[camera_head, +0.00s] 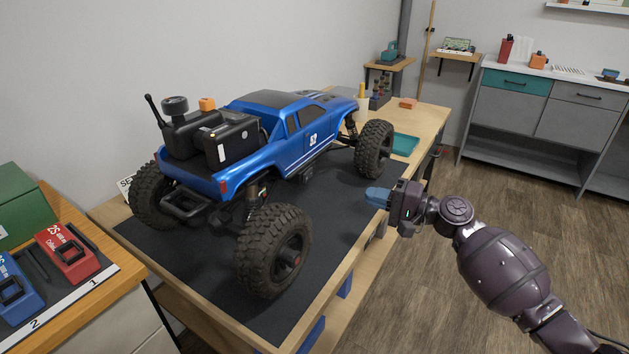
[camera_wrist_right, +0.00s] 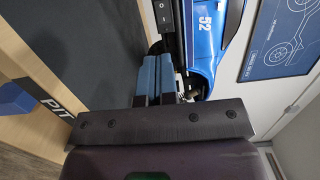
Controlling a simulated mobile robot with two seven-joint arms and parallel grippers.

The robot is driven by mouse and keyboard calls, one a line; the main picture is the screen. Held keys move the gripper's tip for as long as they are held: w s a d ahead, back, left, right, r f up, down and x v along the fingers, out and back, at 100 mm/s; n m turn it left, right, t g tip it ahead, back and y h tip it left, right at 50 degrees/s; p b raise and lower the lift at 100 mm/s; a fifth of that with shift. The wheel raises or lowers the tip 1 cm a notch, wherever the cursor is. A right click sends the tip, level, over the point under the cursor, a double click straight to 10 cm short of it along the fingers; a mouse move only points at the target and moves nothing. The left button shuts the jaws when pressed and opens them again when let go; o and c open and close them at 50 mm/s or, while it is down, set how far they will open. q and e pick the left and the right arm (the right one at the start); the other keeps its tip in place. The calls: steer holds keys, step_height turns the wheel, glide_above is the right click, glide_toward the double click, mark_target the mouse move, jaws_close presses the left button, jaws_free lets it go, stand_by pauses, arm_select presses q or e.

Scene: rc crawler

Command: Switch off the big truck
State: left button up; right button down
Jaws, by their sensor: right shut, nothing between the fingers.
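The big blue truck (camera_head: 290,130), marked 52, stands on a dark mat on the workbench. Its blue side also shows in the right wrist view (camera_wrist_right: 207,40). There, a black rocker switch (camera_wrist_right: 163,15) with I and O marks sits beside the 52; I cannot tell for sure which side is pressed. A small dark box (camera_head: 307,174) hangs low on the truck's side in the head view. My right gripper (camera_head: 377,197), with blue fingers, is shut and empty, to the right of the truck and apart from it. Its fingers (camera_wrist_right: 152,78) point toward the switch side. My left gripper is not in view.
The dark mat (camera_head: 200,270) has bare room in front of the truck. A teal tray (camera_head: 404,145) lies behind my gripper. A side table with red (camera_head: 66,252) and blue chargers stands at left.

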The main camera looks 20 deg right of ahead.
mark_target(307, 179)
arm_select(q)
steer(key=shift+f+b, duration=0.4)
steer(key=shift+b, duration=0.1)
arm_select(e)
steer(key=x, duration=1.4)
steer(key=shift+f, duration=0.1)
